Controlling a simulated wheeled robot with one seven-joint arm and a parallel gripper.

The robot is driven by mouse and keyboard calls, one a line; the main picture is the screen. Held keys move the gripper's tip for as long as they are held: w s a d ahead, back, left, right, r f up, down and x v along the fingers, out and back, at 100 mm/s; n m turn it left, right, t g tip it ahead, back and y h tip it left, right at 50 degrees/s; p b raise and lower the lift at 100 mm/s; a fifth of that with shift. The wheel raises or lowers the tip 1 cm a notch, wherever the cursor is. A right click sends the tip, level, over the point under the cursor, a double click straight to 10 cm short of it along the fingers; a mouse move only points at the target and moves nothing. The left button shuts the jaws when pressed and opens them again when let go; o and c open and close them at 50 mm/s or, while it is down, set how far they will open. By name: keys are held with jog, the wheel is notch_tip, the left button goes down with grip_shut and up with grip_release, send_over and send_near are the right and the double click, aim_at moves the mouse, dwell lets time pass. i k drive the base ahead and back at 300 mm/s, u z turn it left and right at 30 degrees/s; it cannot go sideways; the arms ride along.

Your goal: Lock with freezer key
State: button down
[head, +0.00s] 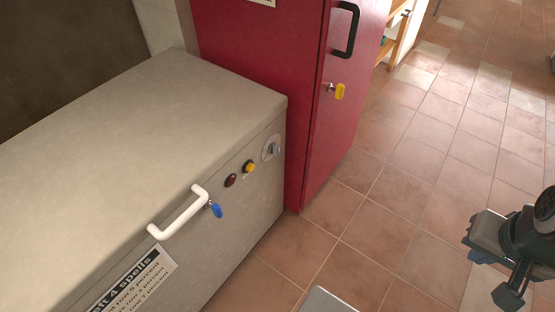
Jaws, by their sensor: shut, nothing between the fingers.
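A beige chest freezer (170,120) stands at the left with its lid down. A white handle (178,215) is on its front edge. A blue key (216,210) sits in the freezer front, just right of the handle; how far it is turned I cannot tell. My gripper (508,292) is at the lower right, over the floor and well apart from the freezer and key. It is shut and empty. Part of my arm is cut off by the right edge.
A red cabinet (250,60) with a black handle (346,30) and a yellow key (339,91) stands beyond the freezer. A red button (230,180), a yellow one (249,167) and a dial (271,148) are on the freezer front. Tiled floor (400,190) is clear.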

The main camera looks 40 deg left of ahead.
aim_at(217, 212)
jog(key=z, duration=0.2)
jog(key=k, duration=0.4)
jog(key=u, duration=2.2)
jog(key=i, duration=0.5)
jog(key=z, duration=0.85)
jog(key=k, duration=0.65)
jog(key=u, duration=0.6)
jog(key=i, duration=0.4)
